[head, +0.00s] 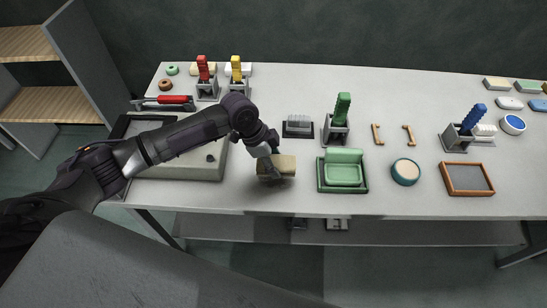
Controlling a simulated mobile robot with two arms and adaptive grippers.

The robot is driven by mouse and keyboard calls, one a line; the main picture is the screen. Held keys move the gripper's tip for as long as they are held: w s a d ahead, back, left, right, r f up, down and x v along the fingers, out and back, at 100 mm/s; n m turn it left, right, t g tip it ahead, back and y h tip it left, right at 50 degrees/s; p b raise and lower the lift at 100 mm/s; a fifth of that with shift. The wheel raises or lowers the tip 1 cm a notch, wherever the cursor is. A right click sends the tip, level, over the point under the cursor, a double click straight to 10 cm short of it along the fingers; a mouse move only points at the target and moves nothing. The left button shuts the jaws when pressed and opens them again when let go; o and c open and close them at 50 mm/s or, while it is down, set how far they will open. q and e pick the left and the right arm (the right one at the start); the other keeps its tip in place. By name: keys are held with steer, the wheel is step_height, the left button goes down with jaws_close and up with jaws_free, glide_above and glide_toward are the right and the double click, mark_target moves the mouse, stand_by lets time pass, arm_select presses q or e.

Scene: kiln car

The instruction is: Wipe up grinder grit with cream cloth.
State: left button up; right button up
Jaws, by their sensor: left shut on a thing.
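I cannot tell whether the cloth touches the table top. No grinder grit can be made out; any under the cloth or behind the arm is hidden. My right gripper is not in view.
Right of the cloth are a green tray (321,181), a round pot (405,172) and a wood-framed grey pad (468,190).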

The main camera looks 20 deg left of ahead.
arm_select(q)
steer(key=shift+r, duration=0.1)
steer(key=shift+d+p, duration=0.1)
steer(key=shift+p, duration=0.25)
step_height(320, 180, down, 4)
steer(key=shift+r+b, duration=0.15)
steer(key=shift+b, duration=1)
steer(key=shift+f+b, duration=0.4)
steer(key=shift+f, duration=0.35)
steer(key=shift+r+p, duration=0.1)
steer(key=shift+p, duration=0.25)
